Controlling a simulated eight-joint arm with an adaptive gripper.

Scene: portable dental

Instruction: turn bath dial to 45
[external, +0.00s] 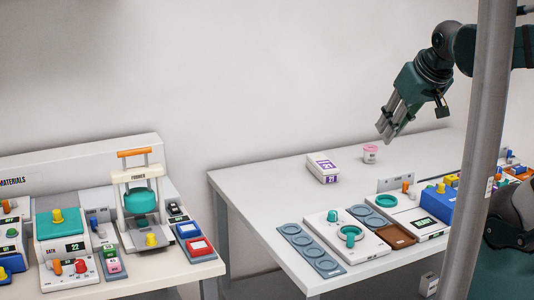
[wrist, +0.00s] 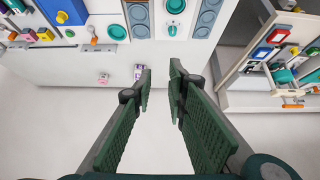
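The bath (external: 62,222) is a white box with a teal lid and a yellow knob on top, on the left table in the external view. Its front has a BATH label and a small display (external: 74,246) that seems to read 22. An orange knob (external: 57,267) and a red knob (external: 81,266) sit low at its front; I cannot tell which is the bath dial or read its scale. My gripper (external: 384,132) is up in the air above the right table, far from the bath. In the wrist view my gripper (wrist: 160,72) is open, with nothing between the fingers.
The former (external: 141,200) with an orange handle stands right of the bath. A gap separates the two tables. The right table holds a purple-and-white box (external: 322,168), a pink cup (external: 370,153) and several trays. A grey pole (external: 490,130) stands in the foreground.

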